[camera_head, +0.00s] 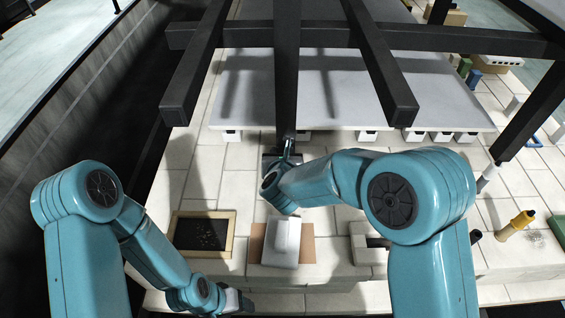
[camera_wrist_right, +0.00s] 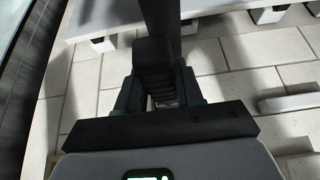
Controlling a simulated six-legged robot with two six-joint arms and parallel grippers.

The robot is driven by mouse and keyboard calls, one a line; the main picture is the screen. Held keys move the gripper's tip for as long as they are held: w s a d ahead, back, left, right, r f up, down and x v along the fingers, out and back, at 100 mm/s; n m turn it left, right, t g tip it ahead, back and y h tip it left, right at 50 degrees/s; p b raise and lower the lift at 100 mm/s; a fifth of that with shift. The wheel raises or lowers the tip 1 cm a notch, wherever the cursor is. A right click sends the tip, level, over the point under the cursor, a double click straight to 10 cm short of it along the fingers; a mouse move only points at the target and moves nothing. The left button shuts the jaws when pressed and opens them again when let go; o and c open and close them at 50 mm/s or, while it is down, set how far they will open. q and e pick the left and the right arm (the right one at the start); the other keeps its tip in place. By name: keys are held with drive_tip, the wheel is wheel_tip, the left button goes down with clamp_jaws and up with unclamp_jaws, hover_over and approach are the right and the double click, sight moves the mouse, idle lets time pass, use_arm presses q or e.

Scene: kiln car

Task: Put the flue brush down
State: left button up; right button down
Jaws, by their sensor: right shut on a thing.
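My right gripper (camera_head: 287,152) is in the middle of the head view, near the front of the pale kiln shelf. In the right wrist view my right gripper (camera_wrist_right: 155,95) is shut on a dark thing, taken as the flue brush (camera_wrist_right: 154,62). The brush shows only as a dark ribbed piece between the jaws; the rest is hidden or blends with a dark post behind. I cannot tell whether it touches the brick surface. My left gripper (camera_head: 236,300) is low at the picture's bottom edge, partly cut off, and its jaws are not clear.
Dark beams (camera_head: 287,60) cross above the grey shelf (camera_head: 320,90). On the pale bricks lie a wood-framed dark tray (camera_head: 233,238), a white folded piece (camera_head: 283,240) on a brown board (camera_head: 257,243), and a yellow object (camera_head: 515,225). Bare brick (camera_head: 200,185) lies left of my right gripper.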

wheel_tip(320, 180, down, 3)
drive_tip(key=shift+f, duration=0.1)
drive_tip(key=shift+f+b, duration=0.1)
drive_tip(key=shift+b, duration=0.3)
drive_tip(key=c, duration=0.7)
unclamp_jaws()
